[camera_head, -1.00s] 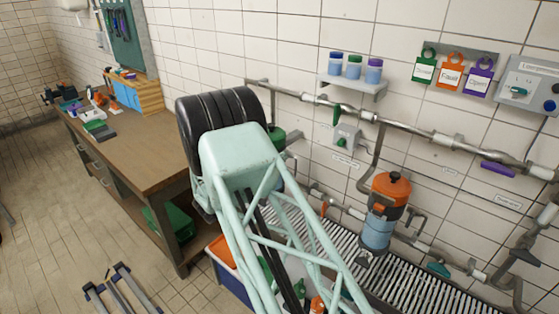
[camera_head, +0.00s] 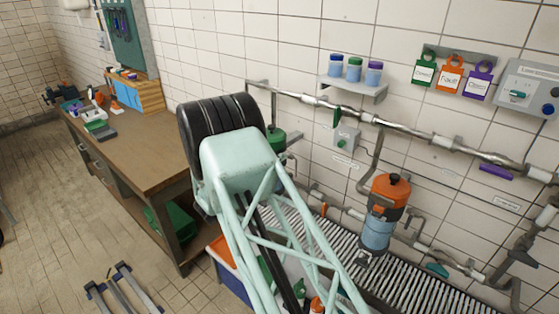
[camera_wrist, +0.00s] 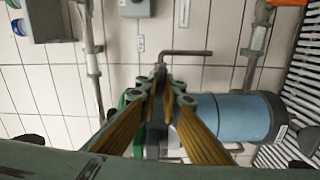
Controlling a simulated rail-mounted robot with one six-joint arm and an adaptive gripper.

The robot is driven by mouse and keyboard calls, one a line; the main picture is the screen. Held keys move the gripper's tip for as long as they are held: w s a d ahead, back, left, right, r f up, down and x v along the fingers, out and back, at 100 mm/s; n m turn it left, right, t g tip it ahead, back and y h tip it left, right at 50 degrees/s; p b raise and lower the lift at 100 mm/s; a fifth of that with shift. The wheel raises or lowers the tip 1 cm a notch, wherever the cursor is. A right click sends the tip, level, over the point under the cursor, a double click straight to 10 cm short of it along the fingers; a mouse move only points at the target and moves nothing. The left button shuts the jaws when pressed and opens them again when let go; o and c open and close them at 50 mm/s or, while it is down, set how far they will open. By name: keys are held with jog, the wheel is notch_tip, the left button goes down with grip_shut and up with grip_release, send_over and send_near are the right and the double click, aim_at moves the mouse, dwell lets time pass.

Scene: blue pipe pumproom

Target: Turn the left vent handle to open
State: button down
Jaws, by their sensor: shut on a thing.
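In the wrist view my gripper (camera_wrist: 160,82) has its two yellow-padded fingers drawn together at the tips. The tips are shut on the near end of a grey bent rod, the vent handle (camera_wrist: 187,53). The rod runs up from the tips and bends to the right, in front of the white tiled wall. The pads hide its lower end, and I cannot tell how far it is turned. In the head view my own arm hides the gripper. A green vessel (camera_head: 278,141) with grey pipework shows just right of the arm's black joint.
An orange-topped blue canister (camera_head: 378,232) stands by the pipes in the head view. A wooden workbench (camera_head: 140,155) is at left. A slatted grate (camera_head: 425,285) runs along the wall.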

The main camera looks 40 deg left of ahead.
jog(key=shift+n, duration=0.8)
jog(key=c, duration=2.8)
grip_release()
jog(key=shift+s, duration=0.1)
jog(key=shift+s, duration=5.9)
